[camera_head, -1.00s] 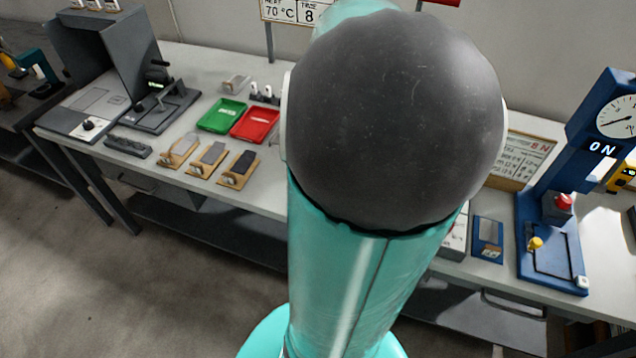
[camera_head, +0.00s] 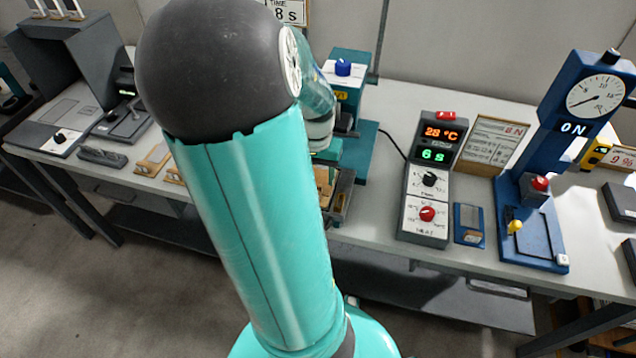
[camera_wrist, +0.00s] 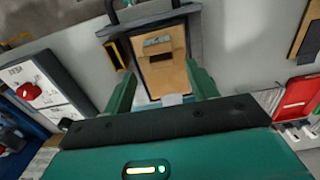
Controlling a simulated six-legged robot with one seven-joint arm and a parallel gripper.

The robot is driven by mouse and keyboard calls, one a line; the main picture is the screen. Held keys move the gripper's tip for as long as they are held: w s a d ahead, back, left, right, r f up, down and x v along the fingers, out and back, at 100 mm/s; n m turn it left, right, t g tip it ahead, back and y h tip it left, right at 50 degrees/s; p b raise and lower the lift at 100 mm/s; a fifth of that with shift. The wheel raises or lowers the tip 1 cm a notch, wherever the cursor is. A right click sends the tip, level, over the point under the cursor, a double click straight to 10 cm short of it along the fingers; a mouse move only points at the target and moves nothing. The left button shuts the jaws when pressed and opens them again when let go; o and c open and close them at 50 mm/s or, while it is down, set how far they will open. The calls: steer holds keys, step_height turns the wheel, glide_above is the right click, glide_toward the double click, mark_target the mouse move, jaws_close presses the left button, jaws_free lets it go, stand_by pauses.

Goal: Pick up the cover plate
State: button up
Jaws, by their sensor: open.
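A tan plate with a dark slot, a grey strip and a small pale tab (camera_wrist: 172,75) lies in a grey metal frame in the wrist view; it looks like the cover plate, but I cannot be sure. My gripper (camera_wrist: 161,72) is open, its two green fingers on either side of the tan plate, with nothing seen held between them. Whether the fingers touch it I cannot tell.
A grey control box (camera_head: 430,180) reading 28 °C and 6 S stands right of the teal machine. Further right are a small blue block (camera_head: 468,223) and a blue press with a dial (camera_head: 535,200). In the wrist view, a red tray (camera_wrist: 297,97) lies at right.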

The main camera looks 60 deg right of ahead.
mark_target(319, 178)
step_height(319, 178, down, 3)
steer(key=shift+f, duration=0.15)
steer(key=shift+w, duration=0.1)
steer(key=shift+c, duration=0.5)
steer(key=c, duration=1)
steer(key=shift+o, duration=0.2)
